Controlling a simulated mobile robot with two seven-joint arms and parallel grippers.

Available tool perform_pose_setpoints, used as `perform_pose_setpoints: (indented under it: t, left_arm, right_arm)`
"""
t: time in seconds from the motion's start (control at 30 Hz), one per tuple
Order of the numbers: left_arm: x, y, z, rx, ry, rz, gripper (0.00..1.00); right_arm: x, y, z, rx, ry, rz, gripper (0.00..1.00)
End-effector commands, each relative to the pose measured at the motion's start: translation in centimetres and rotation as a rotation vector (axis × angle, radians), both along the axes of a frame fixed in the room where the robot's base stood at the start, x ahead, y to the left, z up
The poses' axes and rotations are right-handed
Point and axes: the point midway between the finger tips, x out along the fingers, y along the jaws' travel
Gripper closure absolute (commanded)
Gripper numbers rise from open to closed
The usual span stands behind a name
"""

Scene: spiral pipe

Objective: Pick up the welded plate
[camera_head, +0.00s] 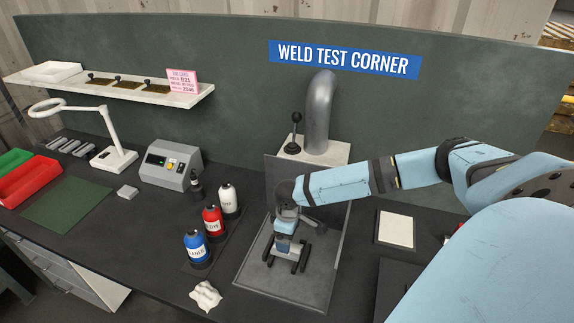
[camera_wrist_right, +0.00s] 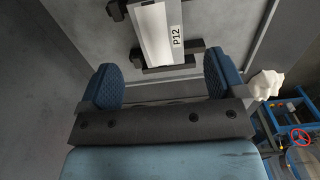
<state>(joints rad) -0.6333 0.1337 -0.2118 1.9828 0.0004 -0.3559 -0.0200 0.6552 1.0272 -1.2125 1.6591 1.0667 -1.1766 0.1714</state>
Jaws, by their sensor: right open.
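The welded plate (camera_wrist_right: 153,38) is a pale grey piece with a P12 label on its right side. In the right wrist view it lies at the top middle across black supports (camera_wrist_right: 165,69). My right gripper (camera_wrist_right: 160,82) is open, with its two blue pads apart and nothing between them; the plate is just beyond the fingertips. In the head view my right gripper (camera_head: 286,240) is low over the black supports (camera_head: 299,262) in a grey tray (camera_head: 262,279), and it mostly hides the plate there. My left gripper is not in view.
Blue, red and white bottles (camera_head: 214,222) stand left of the tray, with a crumpled white cloth (camera_head: 205,296) in front. A grey hood pipe (camera_head: 319,110) and a lever (camera_head: 294,130) stand behind. A pale pad (camera_head: 396,229) lies to the right.

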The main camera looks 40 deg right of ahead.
Motion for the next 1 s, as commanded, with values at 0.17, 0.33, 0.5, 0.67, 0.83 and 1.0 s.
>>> perform_pose_setpoints:
  t: [0.17,0.33,0.5,0.67,0.83,1.0]
  left_arm:
    - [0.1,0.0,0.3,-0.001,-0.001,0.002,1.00]
    - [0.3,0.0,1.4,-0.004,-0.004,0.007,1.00]
    - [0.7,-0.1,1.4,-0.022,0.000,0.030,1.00]
    - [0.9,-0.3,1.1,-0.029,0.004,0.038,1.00]
    - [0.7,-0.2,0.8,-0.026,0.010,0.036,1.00]
    - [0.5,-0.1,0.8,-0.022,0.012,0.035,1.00]
  right_arm:
    - [0.0,0.1,-1.1,0.001,0.000,0.000,0.11]
    - [0.2,0.2,-3.2,0.000,0.002,0.000,0.11]
    - [0.3,0.2,-5.6,0.000,0.001,0.000,0.11]
    - [0.3,0.1,-6.1,0.000,0.000,0.000,0.11]
    - [0.3,0.1,-6.1,0.000,0.000,0.000,0.18]
    - [0.3,0.1,-6.1,0.000,0.000,0.000,0.57]
